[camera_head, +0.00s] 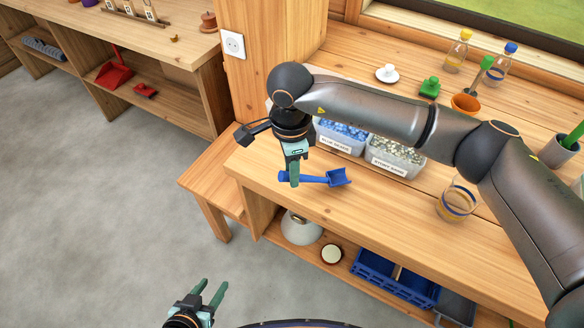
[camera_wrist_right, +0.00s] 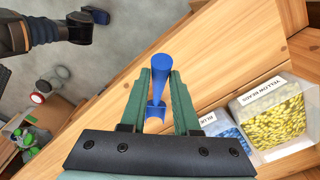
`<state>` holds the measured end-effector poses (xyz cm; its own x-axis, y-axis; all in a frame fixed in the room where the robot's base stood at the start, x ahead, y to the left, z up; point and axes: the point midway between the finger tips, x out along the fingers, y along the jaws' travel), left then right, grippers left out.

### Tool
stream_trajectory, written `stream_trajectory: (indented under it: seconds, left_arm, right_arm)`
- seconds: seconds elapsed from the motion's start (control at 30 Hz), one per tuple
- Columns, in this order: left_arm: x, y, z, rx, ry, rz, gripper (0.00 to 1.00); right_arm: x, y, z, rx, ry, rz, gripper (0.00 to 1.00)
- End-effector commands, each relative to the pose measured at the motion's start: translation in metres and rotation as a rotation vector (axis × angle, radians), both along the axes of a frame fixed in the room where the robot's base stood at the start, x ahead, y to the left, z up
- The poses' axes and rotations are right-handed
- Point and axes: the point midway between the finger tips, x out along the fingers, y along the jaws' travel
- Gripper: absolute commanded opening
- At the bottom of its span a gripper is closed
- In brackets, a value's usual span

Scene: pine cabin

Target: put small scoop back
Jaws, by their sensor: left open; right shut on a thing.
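A small blue scoop (camera_head: 338,178) is at the front left of the workbench (camera_head: 400,215), its bowl toward the right. My right gripper (camera_head: 294,178) is shut on its handle and points down. In the right wrist view the scoop (camera_wrist_right: 160,70) shows between the two green fingers (camera_wrist_right: 158,92). I cannot tell whether the scoop touches the bench top. My left gripper (camera_head: 212,296) is open and empty, low over the floor in front of the bench.
Behind the scoop stand bins of blue pieces (camera_head: 343,131) and pale pieces (camera_head: 398,149); a yellow-filled bin (camera_wrist_right: 275,118) shows in the wrist view. A glass (camera_head: 456,202) stands to the right.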

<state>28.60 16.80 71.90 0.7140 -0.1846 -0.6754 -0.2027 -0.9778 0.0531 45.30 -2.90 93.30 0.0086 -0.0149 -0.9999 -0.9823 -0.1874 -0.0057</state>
Motion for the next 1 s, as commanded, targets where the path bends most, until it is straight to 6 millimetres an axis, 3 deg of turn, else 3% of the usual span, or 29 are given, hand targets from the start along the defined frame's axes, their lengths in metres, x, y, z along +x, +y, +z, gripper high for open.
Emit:
stream_trajectory:
  seconds: [0.43, 0.47, 0.7, 1.0]
  left_arm:
    - [0.0003, -0.0002, -0.0021, 0.0, -0.001, 0.0, 0.5]
    - [0.0003, -0.0001, -0.001, -0.001, -0.001, 0.001, 0.5]
    - [0.0004, -0.0002, -0.0001, -0.001, -0.001, 0.001, 0.5]
    - [0.0004, -0.0002, 0.0023, -0.001, -0.002, 0.001, 0.5]
  right_arm:
    - [0.0004, 0.0001, -0.0123, 0.0, -0.002, -0.001, 0.0]
    - [0.0004, 0.0001, -0.0111, 0.001, -0.002, -0.001, 0.32]
    - [0.0003, 0.0, -0.0103, 0.001, -0.002, -0.001, 0.59]
    - [0.0003, -0.0001, -0.0081, 0.001, -0.002, -0.001, 0.6]
